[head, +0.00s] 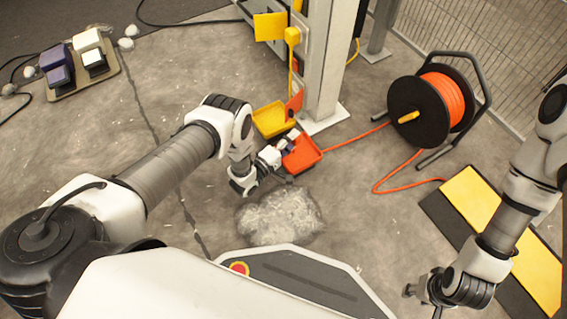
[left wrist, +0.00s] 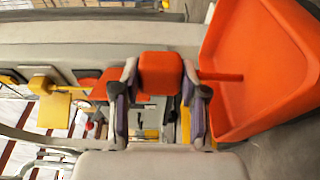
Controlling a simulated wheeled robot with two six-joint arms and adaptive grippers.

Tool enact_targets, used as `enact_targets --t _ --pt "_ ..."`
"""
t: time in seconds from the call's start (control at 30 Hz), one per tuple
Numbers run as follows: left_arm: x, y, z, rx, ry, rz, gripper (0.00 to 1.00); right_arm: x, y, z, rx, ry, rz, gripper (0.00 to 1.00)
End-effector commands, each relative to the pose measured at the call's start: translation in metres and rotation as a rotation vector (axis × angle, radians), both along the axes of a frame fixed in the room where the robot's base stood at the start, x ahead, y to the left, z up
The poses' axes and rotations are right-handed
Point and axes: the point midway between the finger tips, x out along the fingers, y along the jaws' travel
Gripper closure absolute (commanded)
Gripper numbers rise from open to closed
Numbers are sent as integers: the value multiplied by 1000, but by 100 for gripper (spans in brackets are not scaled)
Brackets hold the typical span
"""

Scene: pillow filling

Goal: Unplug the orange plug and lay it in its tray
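The orange plug (left wrist: 160,73) sits between the fingers of my left gripper (left wrist: 160,100) in the left wrist view, with both fingers against its sides. A short orange rod sticks out from it to the right. The orange tray (left wrist: 262,70) lies close beside it there. In the head view, my left gripper (head: 284,144) is at the left rim of the orange tray (head: 303,157), near the post's foot; the plug is hard to make out there. My right gripper (head: 424,300) is at the lower right, fingers apart, empty and away from the tray.
A yellow tray (head: 270,121) adjoins the orange one. A yellow plug (head: 292,37) with a yellow cable hangs on the grey post (head: 325,60). An orange cable reel (head: 432,105) stands right. White fluff (head: 280,216) lies on the floor, and a yellow-black board (head: 500,225) lies right.

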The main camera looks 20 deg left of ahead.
Motion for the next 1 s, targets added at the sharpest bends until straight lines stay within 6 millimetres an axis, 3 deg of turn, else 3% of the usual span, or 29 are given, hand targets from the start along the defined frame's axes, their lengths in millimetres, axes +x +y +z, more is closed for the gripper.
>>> enact_targets --t 0.03,0.07,0.1,0.47,0.57,0.9,1.0 --pt "0 0 0 0 0 0 43 0 0 0 0 0 0 60" --pt "0 0 0 0 0 0 33 0 0 0 0 0 0 60" --pt "0 0 0 0 0 0 28 0 0 0 0 0 0 60" --pt "-5 2 0 0 2 0 28 0 0 0 0 1 0 60" --pt "-19 8 -1 1 4 1 28 0 0 0 0 1 0 60" --pt "-95 41 -1 1 4 2 28 0 0 0 0 1 0 60" --pt "-107 45 0 0 2 0 28 0 0 0 0 0 0 60"
